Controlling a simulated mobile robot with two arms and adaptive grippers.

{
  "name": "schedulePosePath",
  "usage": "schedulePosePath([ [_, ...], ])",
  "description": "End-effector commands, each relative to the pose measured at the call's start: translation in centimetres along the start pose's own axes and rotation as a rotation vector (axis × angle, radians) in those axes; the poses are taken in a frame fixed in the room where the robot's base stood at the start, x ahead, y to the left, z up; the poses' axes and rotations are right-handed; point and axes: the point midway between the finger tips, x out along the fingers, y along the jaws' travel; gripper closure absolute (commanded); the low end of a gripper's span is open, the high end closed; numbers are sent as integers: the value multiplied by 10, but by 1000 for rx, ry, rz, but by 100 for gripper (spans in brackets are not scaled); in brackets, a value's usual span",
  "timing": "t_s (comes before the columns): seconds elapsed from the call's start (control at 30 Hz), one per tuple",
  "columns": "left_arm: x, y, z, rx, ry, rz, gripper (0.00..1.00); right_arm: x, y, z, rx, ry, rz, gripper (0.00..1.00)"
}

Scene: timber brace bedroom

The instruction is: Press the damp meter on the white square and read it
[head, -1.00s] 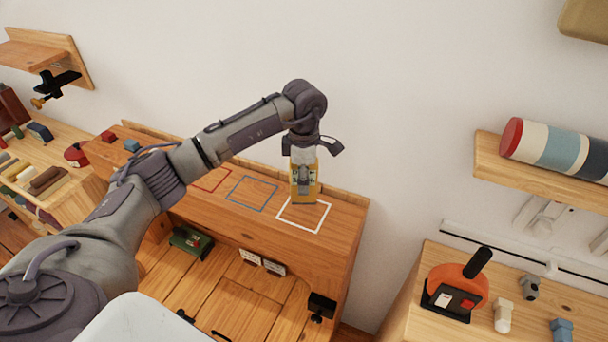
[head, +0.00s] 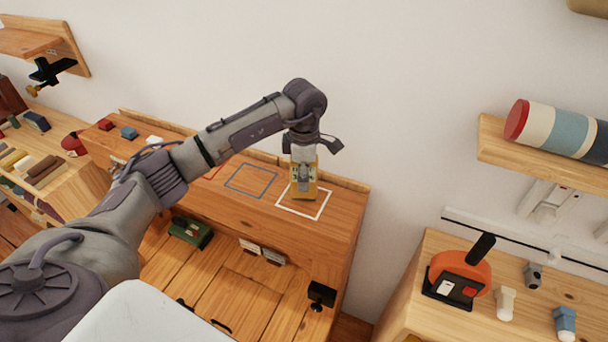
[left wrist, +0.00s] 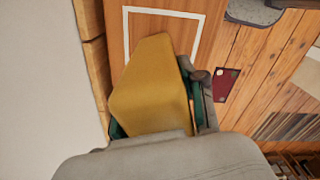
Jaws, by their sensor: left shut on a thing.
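The damp meter (head: 304,188) is a yellow block-like tool held pointing down from my left gripper (head: 304,168). In the head view its lower end lies within the white square (head: 322,206), an outline on the wooden bench top. I cannot tell whether it touches the wood. In the left wrist view the yellow meter (left wrist: 152,85) fills the middle, between the green-and-grey fingers, and part of the white outline (left wrist: 165,11) shows beyond it. No reading can be made out. My right gripper is not in view.
A blue square (head: 250,181) and a partly hidden red square lie left of the white one. A low ledge and the wall stand behind. An orange tool (head: 460,275) sits on the right bench, and a shelf with a striped roll (head: 560,132) is above it.

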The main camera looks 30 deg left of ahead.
Motion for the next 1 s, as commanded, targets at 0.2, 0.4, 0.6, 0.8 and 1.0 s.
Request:
schedulePosePath([
  [0.2, 1, 0, 0, 0, 0, 1, 99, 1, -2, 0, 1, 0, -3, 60],
  [0.4, 3, 0, 0, 0, 0, 1, 99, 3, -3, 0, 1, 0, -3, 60],
  [0.6, 6, 0, 0, 0, 0, 1, 99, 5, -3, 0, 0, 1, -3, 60],
  [0.8, 8, 0, 0, 0, 0, 1, 99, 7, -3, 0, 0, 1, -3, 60],
  [1.0, 10, 0, 0, 0, 0, 1, 99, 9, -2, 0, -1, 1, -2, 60],
])
